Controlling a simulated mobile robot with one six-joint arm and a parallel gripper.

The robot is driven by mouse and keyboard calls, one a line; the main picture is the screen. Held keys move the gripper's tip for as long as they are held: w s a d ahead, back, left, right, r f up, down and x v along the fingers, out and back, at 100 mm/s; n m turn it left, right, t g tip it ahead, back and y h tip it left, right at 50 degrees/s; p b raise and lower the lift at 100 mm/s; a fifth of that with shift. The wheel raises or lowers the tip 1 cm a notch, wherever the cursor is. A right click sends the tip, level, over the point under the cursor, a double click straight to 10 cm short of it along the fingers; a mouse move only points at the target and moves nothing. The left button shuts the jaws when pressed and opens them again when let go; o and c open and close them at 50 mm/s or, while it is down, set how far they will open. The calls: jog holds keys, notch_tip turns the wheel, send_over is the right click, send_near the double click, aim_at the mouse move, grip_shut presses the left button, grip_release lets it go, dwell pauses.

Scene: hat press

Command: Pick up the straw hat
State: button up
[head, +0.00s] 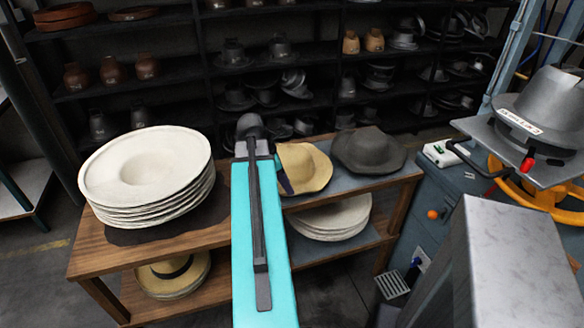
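A tan straw hat (308,165) lies on the table top, just right of the far end of my turquoise arm, which hides its left side. A second straw hat (172,272) with a black band lies on top of a small pile on the lower shelf at the left. A stack of wide white hats (147,170) stands on the left of the table top. I cannot make out my gripper's fingers; my arm covers the middle of the view.
A dark grey hat (369,149) sits right of the tan one. More pale hats (330,218) are stacked on the shelf below. A hat press (540,115) with a yellow wheel stands at the right. Dark shelving with hats and blocks fills the back.

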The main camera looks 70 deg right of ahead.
jog(key=shift+f, duration=0.1)
dwell(0.3)
jog(key=shift+p+x, duration=0.6)
jog(key=shift+x, duration=1.95)
grip_shut()
